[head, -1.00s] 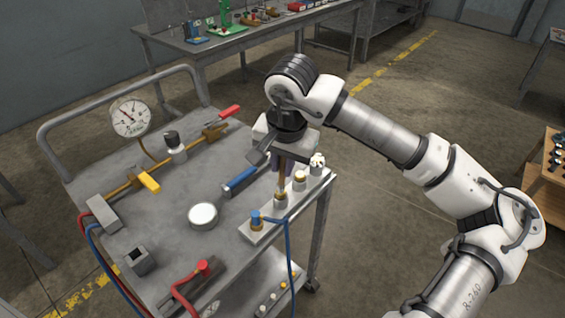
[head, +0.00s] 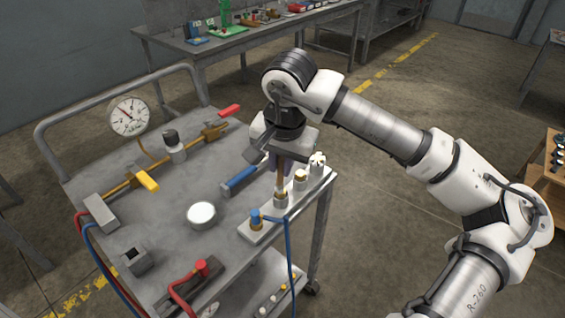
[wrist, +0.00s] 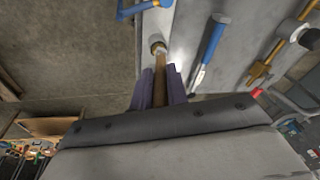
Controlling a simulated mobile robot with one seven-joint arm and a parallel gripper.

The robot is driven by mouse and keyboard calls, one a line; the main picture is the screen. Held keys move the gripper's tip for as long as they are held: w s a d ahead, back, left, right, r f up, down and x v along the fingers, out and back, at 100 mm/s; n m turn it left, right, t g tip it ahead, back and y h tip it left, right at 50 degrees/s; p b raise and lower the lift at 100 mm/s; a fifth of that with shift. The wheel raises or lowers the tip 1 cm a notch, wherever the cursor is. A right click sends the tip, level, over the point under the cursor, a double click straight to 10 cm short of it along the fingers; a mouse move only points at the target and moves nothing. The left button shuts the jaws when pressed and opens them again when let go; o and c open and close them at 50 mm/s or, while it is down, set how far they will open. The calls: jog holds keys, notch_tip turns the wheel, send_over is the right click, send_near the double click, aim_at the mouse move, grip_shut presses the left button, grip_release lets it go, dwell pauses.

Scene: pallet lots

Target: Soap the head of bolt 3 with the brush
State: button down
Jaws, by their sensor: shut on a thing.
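My gripper (head: 281,168) is shut on the brown handle of the brush (wrist: 161,80), with its purple fingers on either side in the wrist view. The brush points down over a pale strip (head: 248,235) along the cart's right edge. Its lower end is at a brass-coloured bolt fitting (head: 281,201), second from the front; I cannot tell whether they touch. The strip also bears a blue-topped fitting (head: 256,219) in front and two more behind, a brass-topped one (head: 300,180) and a white-topped one (head: 318,162). I see no bolt numbers.
A round white-topped container (head: 201,214) and a blue-handled tool (head: 240,180) lie on the cart beside the strip. A gauge (head: 129,116), a brass pipe with a yellow handle (head: 148,181) and a red-handled clamp (head: 201,268) take up more of it. A blue hose hangs at the front.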

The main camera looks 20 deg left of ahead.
jog(key=shift+s, duration=0.15)
jog(key=shift+f, duration=0.1)
jog(key=shift+w+b, duration=0.3)
jog(key=shift+w, duration=0.1)
jog(key=shift+w+d, duration=0.1)
jog(key=shift+w+d+b, duration=0.1)
jog(key=shift+w+b, duration=0.15)
jog(key=shift+b, duration=0.15)
jog(key=shift+s+b, duration=0.4)
dwell(0.5)
jog(key=shift+s+a, duration=0.25)
jog(key=shift+s, duration=0.1)
